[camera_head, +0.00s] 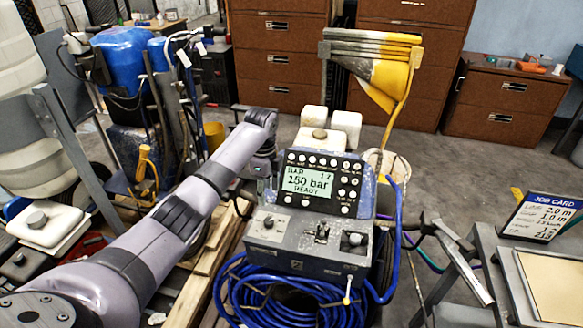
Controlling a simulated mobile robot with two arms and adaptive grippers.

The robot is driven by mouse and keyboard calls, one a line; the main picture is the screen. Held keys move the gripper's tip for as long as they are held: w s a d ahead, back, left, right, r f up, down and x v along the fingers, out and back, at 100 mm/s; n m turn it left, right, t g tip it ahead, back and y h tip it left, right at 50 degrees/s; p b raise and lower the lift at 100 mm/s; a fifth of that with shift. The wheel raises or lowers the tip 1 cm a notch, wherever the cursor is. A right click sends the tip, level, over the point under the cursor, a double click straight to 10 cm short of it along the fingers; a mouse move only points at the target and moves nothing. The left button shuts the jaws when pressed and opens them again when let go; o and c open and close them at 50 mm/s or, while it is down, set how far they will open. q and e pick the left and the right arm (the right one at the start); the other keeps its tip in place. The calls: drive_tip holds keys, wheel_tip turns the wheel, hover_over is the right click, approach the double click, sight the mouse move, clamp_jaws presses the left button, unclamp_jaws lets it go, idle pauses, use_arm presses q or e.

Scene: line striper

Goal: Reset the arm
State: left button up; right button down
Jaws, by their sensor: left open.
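My left arm comes in from the lower left and reaches up to the middle of the view. Its wrist bends down beside the left edge of the line striper's control panel (318,184). My left gripper (268,186) is small and dark there, partly lost against the machine; its jaws are open and I see nothing held. I cannot tell whether it touches the panel. The panel's screen reads "150 bar" and "READY", with several round buttons around it. A lower console (310,238) carries a small lever and knobs. My right gripper is not in view.
Blue hose (265,297) lies coiled below the console. A handlebar (455,250) juts out on the right, near a bench (495,270) with a job card (541,217). A blue sprayer (125,65) stands back left. Brown cabinets (405,80) line the back; grey floor lies before them.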

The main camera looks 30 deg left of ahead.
use_arm(q)
drive_tip(key=shift+n, duration=0.8)
drive_tip(key=s+d+f, duration=0.3)
drive_tip(key=d+f, duration=0.1)
drive_tip(key=f, duration=0.1)
drive_tip(key=s+d+f, duration=0.2)
drive_tip(key=d+f, duration=0.1)
drive_tip(key=shift+s+f, duration=0.15)
drive_tip(key=shift+s, duration=0.2)
drive_tip(key=s+d+f+n+t, duration=0.1)
drive_tip(key=s+d+f+n, duration=0.15)
drive_tip(key=s, duration=0.35)
drive_tip(key=s+d+f+n+t, duration=0.1)
drive_tip(key=s+d+n, duration=0.1)
drive_tip(key=s+d, duration=0.35)
drive_tip(key=s+d+f+n, duration=0.1)
drive_tip(key=s+d+n, duration=0.1)
drive_tip(key=s, duration=0.5)
drive_tip(key=s+r+n+t, duration=0.2)
drive_tip(key=s+r+n, duration=0.4)
drive_tip(key=s, duration=0.5)
wheel_tip(320, 180, down, 26)
drive_tip(key=g, duration=0.2)
drive_tip(key=s+a+f+g, duration=0.1)
drive_tip(key=s+a+f, duration=0.1)
drive_tip(key=s+f, duration=1.5)
drive_tip(key=shift+s+a, duration=0.35)
